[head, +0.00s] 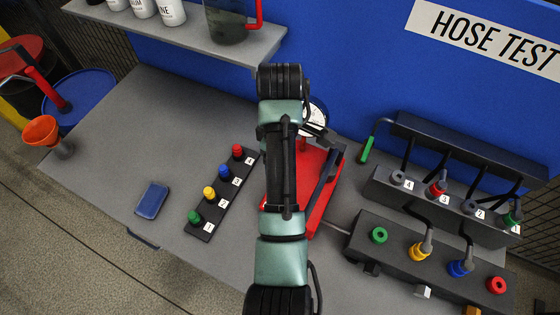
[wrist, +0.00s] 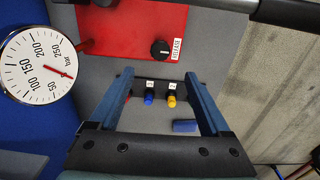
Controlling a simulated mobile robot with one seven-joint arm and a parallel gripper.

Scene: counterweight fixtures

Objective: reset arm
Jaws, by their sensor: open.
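My arm crosses the middle of the head view and covers part of a red test device (head: 327,165) and its round gauge (head: 316,117). The red panel (wrist: 110,28) with a black release knob (wrist: 161,48) lies ahead of the fingers, and the gauge shows at the left. Blue (wrist: 149,98) and yellow (wrist: 172,101) plugs show between the fingers, farther down.
A black strip (head: 222,192) with green, yellow, blue and red plugs lies left of my arm, beside a blue case (head: 151,200). Black hose blocks (head: 395,250) stand at the right. A shelf (head: 185,32) juts out at upper left.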

